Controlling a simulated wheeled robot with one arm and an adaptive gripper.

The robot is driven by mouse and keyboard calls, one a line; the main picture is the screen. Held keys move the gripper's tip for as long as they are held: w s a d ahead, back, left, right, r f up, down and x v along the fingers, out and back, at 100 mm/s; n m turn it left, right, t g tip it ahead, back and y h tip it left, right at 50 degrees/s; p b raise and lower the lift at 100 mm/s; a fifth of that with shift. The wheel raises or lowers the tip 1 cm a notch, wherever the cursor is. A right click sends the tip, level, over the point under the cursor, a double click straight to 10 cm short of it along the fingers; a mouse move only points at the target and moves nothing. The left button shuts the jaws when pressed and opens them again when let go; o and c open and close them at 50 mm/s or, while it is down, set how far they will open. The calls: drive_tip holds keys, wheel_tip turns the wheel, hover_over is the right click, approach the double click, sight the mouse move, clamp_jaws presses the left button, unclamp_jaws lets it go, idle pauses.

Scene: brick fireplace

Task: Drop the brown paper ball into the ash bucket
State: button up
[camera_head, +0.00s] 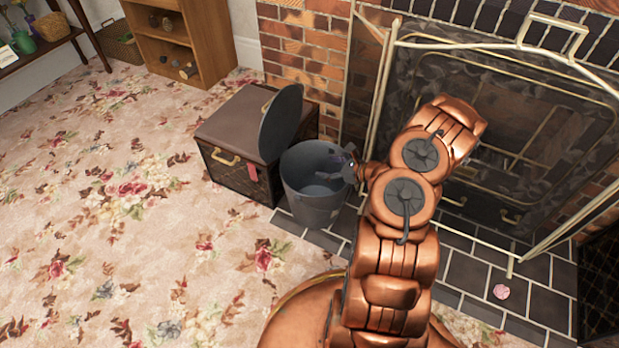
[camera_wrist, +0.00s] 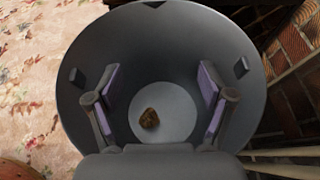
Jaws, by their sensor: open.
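The ash bucket (camera_head: 312,201) is a grey metal pail on the dark hearth tiles, left of the fireplace screen. In the wrist view its round wall (camera_wrist: 160,35) surrounds my gripper's fingers. The brown paper ball (camera_wrist: 149,118) lies on the pale bottom of the bucket, a little left of centre. My gripper (camera_wrist: 158,95) is over the bucket mouth, its two purple-padded fingers spread wide with nothing between them touching the ball. In the head view my gripper (camera_head: 340,178) reaches into the bucket's mouth from the right, and the ball is hidden there.
A grey lid (camera_head: 281,124) leans upright against the brown chest (camera_head: 240,130) beside the bucket. The brass-framed fireplace screen (camera_head: 470,110) is on the right. A pink crumpled ball (camera_head: 501,291) lies on the hearth tiles. The flowered carpet (camera_head: 110,230) at left is clear.

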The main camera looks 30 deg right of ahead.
drive_tip(key=v, duration=0.9)
drive_tip(key=shift+s+d, duration=0.1)
